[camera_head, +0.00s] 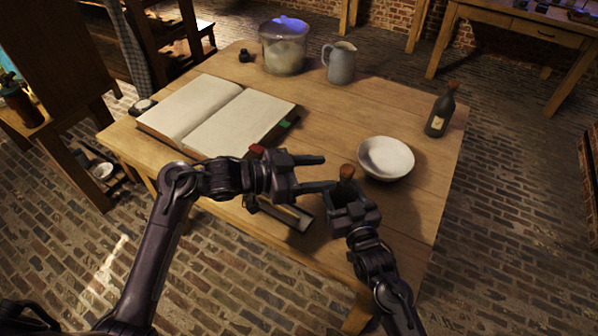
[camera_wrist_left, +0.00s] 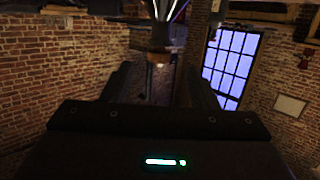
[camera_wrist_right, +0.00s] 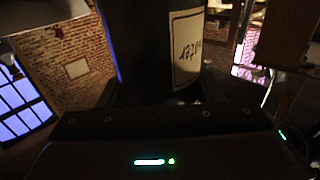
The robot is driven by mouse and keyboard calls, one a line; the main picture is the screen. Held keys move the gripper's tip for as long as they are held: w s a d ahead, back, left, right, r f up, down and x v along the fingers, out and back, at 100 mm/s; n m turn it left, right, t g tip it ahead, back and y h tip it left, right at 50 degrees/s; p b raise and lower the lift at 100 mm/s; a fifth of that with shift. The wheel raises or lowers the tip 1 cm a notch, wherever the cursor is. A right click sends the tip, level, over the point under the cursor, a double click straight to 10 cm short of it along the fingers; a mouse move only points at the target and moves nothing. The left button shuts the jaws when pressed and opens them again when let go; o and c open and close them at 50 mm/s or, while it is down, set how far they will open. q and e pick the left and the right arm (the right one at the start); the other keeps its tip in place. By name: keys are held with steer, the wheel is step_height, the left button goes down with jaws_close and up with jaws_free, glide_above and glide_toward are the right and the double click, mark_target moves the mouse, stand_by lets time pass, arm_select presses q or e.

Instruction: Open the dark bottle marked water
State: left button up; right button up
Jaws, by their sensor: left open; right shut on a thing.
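The dark bottle with a brown cork (camera_head: 346,172) stands upright in my right gripper (camera_head: 350,200), near the table's front edge. In the right wrist view the dark bottle (camera_wrist_right: 145,45) fills the space between the fingers. Its cream label (camera_wrist_right: 187,48) carries upside-down writing that reads like "water", partly cut off. The cork is seated in the neck. My left gripper (camera_head: 322,173) is open and empty, its fingers pointing right toward the cork, just left of it and apart from it.
A second corked dark bottle (camera_head: 438,115) stands at the table's right. A white bowl (camera_head: 386,157) is close behind the right gripper. An open book (camera_head: 215,115) lies left, a tray (camera_head: 285,212) in front.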

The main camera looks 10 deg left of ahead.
mark_target(348, 168)
arm_select(q)
steer(key=x, duration=0.7)
steer(key=shift+c, duration=0.4)
jaws_close()
steer(key=shift+r, duration=0.2)
stand_by(0.4)
steer(key=shift+r, duration=0.9)
steer(key=shift+r, duration=2.05)
